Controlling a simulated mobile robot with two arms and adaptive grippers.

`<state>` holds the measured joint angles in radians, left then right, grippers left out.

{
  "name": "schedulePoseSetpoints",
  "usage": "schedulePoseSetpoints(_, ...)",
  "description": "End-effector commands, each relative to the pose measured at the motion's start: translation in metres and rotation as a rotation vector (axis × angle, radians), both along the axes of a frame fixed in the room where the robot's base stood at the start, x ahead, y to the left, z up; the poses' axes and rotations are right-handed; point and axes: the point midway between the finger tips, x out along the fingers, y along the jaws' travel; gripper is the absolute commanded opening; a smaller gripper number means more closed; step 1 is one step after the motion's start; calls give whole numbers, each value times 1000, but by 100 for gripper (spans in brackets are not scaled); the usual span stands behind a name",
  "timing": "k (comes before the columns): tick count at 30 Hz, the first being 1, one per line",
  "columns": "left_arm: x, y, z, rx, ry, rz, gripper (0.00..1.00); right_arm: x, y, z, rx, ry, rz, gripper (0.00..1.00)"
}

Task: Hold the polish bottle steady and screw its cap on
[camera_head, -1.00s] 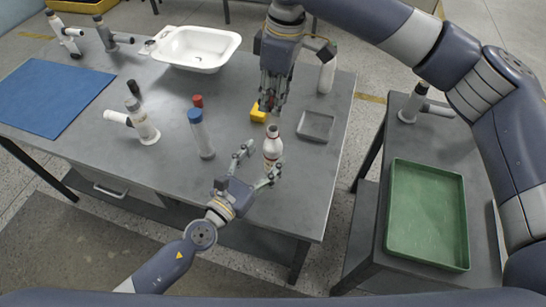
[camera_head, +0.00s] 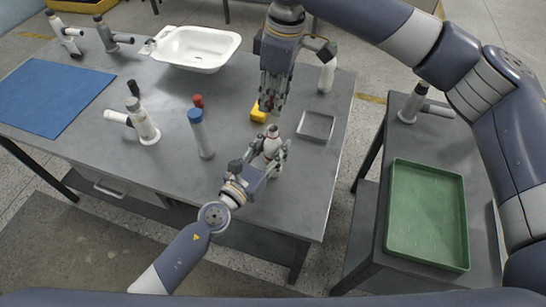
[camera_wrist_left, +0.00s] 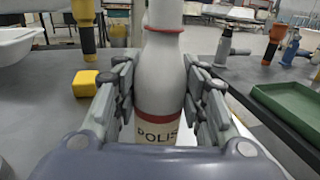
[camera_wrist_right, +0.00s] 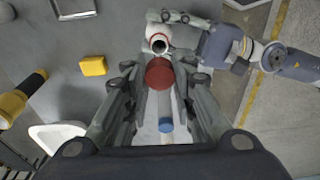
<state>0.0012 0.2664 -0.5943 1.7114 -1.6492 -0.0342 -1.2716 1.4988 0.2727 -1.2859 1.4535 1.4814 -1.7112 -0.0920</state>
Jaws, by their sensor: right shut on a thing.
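The polish bottle (camera_head: 272,146) stands upright on the grey table, white with red bands, its mouth uncovered. In the left wrist view its body (camera_wrist_left: 160,85) with the lettered label fills the middle. My left gripper (camera_head: 267,150) has its fingers on either side of the bottle, very close to its walls, not clearly clamped. My right gripper (camera_head: 270,104) points down above and slightly behind the bottle. It is shut on the red cap (camera_wrist_right: 160,73). In the right wrist view the open bottle mouth (camera_wrist_right: 158,45) lies just beyond the cap, apart from it.
A yellow block (camera_head: 258,114) and a shallow grey tray (camera_head: 316,127) sit near the bottle. A blue-topped bottle (camera_head: 201,135) stands to the left. A white basin (camera_head: 195,47) is at the back. A green tray (camera_head: 427,215) lies on the side table.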

Motion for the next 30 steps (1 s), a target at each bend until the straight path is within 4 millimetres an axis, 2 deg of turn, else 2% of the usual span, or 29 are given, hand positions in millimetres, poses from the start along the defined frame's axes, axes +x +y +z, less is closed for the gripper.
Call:
schedulePoseSetpoints(5,0,0,0,0,0,0,0,0,0,-3,-1,1,0,16)
schedulePoseSetpoints(15,0,0,0,1,1,0,0,0,0,-47,-8,4,1,16)
schedulePoseSetpoints(30,0,0,-1,1,1,0,0,0,0,-50,-9,2,1,16)
